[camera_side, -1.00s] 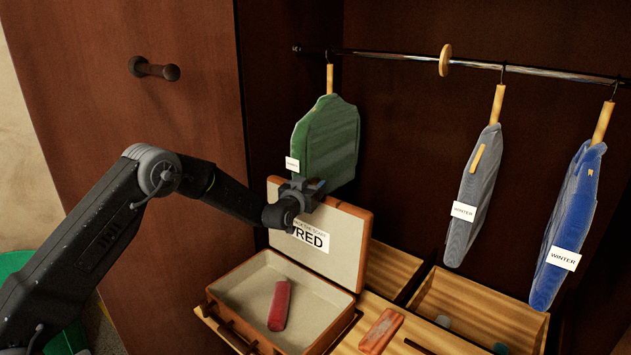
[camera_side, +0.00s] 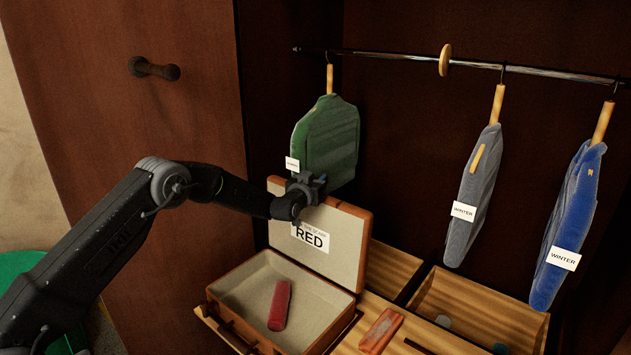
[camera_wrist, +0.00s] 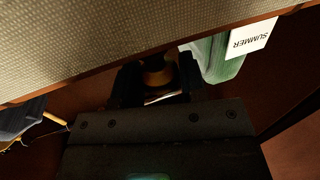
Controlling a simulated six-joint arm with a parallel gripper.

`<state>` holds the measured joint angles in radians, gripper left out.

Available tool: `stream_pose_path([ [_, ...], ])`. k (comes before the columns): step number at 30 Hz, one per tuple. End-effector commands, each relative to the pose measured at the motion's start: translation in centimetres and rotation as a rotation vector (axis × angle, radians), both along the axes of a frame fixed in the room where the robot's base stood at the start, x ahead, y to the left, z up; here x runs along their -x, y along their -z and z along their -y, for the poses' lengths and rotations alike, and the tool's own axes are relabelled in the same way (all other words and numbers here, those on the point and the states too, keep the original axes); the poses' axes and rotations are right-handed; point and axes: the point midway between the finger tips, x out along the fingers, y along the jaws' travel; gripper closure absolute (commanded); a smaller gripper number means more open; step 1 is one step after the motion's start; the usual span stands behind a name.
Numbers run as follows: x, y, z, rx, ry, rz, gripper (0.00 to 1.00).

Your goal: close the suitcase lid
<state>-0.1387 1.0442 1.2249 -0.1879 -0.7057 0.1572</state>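The suitcase (camera_side: 225,300) lies open on the wooden drawer unit, its lid (camera_side: 345,245) standing up at the back with a "RED" label on its inner face. A red rolled item (camera_side: 279,306) lies inside the base. My gripper (camera_side: 312,186) is at the top edge of the lid, near its left part. In the wrist view, the lid's pale lining (camera_wrist: 90,40) and brown rim fill the upper left, close to my gripper (camera_wrist: 160,85).
A green garment (camera_side: 328,135) tagged "SUMMER" hangs just behind my gripper. A grey garment (camera_side: 470,195) and a blue garment (camera_side: 570,225) hang to the right on the rail. An orange-red item (camera_side: 381,330) lies right of the suitcase, beside an open drawer (camera_side: 480,300).

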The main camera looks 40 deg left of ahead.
Motion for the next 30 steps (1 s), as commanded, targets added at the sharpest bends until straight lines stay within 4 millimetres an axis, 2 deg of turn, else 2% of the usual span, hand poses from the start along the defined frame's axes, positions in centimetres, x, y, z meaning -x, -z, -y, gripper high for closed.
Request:
stream_pose_path([
  [1, 0.0, 0.0, 0.0, 0.000, 0.000, 0.000, 0.66],
  [12, 0.0, 0.0, 0.0, 0.000, 0.001, 0.000, 1.00],
  [22, 0.9, -0.1, 0.1, -0.001, 0.001, 0.026, 1.00],
  [26, 2.3, -0.1, 0.1, 0.000, 0.001, 0.069, 1.00],
  [30, 4.7, -0.1, 0.1, -0.002, 0.001, 0.146, 1.00],
])
